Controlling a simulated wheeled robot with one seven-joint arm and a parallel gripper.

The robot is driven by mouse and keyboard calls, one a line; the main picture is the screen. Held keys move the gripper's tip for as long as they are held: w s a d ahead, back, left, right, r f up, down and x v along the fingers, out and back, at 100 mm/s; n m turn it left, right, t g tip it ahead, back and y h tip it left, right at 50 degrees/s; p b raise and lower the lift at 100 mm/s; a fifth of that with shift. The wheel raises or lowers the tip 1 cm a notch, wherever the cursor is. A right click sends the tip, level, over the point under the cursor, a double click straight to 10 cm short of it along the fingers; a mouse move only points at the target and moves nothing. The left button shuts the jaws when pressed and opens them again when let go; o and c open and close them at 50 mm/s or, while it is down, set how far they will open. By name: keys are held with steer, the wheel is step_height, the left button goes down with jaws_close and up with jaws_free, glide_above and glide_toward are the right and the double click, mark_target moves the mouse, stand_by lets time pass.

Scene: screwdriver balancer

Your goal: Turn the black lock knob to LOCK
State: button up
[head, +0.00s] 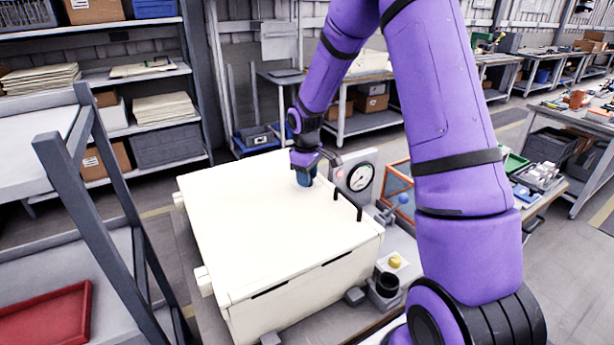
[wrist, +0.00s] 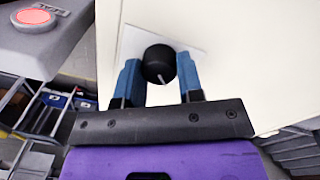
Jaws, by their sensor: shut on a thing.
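The black lock knob (wrist: 158,64) shows in the wrist view as a round knob with a pale line on its face. It sits on a pale plate on the cream surface. My gripper (wrist: 159,75) has one blue finger on each side of the knob and is shut on it. In the head view my gripper (head: 305,176) reaches down to the top of the cream box (head: 250,220), near its far right edge. There the knob is hidden by the gripper. I cannot read any LOCK lettering in either view.
A dial gauge (head: 360,177) and a black handle stand close to the right of the gripper. A red button (wrist: 35,16) is on a grey housing at the wrist view's upper left. The box top is otherwise clear.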

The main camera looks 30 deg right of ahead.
steer(key=shift+n, duration=0.4)
steer(key=o, duration=0.9)
steer(key=r, duration=1.1)
steer(key=shift+s+a, duration=0.15)
steer(key=shift+a, duration=0.05)
